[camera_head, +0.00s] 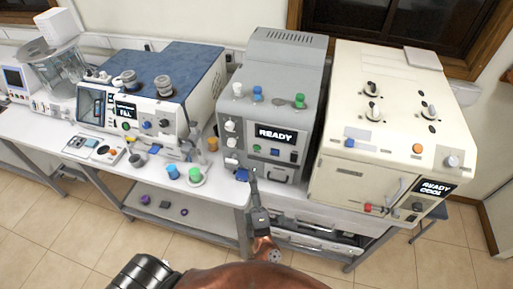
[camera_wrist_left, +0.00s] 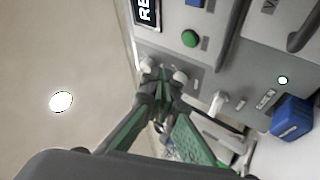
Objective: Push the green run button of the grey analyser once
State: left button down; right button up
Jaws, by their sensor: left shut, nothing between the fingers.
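The grey analyser (camera_head: 285,70) stands in the middle of the bench, and its screen (camera_head: 275,133) reads READY. Its green run button (camera_head: 256,148) is small below the screen in the head view. In the left wrist view the round green button (camera_wrist_left: 190,38) is in plain sight, apart from my fingers. My left gripper (camera_head: 253,173) is in front of the analyser's lower front, below the button. In the left wrist view its fingertips (camera_wrist_left: 164,78) are together and empty, close to the grey panel. I cannot tell whether they touch it. My right gripper is not in view.
A blue block (camera_head: 242,174) is at the analyser's lower left, beside my gripper. A cream machine (camera_head: 385,110) stands to the right and a blue-topped white machine (camera_head: 180,85) to the left. Blue and green bottles (camera_head: 195,174) stand on the bench at left.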

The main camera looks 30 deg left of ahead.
aim_at(257, 148)
pick_arm(q)
jog(key=r+n+g+y, duration=0.1)
jog(key=s+a+r+n+g+y, duration=0.1)
jog(key=n, duration=0.1)
jog(key=shift+s+r, duration=0.1)
jog(key=shift+s, duration=0.1)
jog(key=shift+w, duration=0.15)
jog(key=w, duration=0.2)
jog(key=w+a+b, duration=0.1)
jog(key=w, duration=0.2)
jog(key=w+a+b, duration=0.1)
jog(key=w, duration=0.2)
jog(key=shift+w, duration=0.15)
dwell(0.6)
dwell(0.7)
jog(key=shift+w+a, duration=0.2)
jog(key=shift+w, duration=0.25)
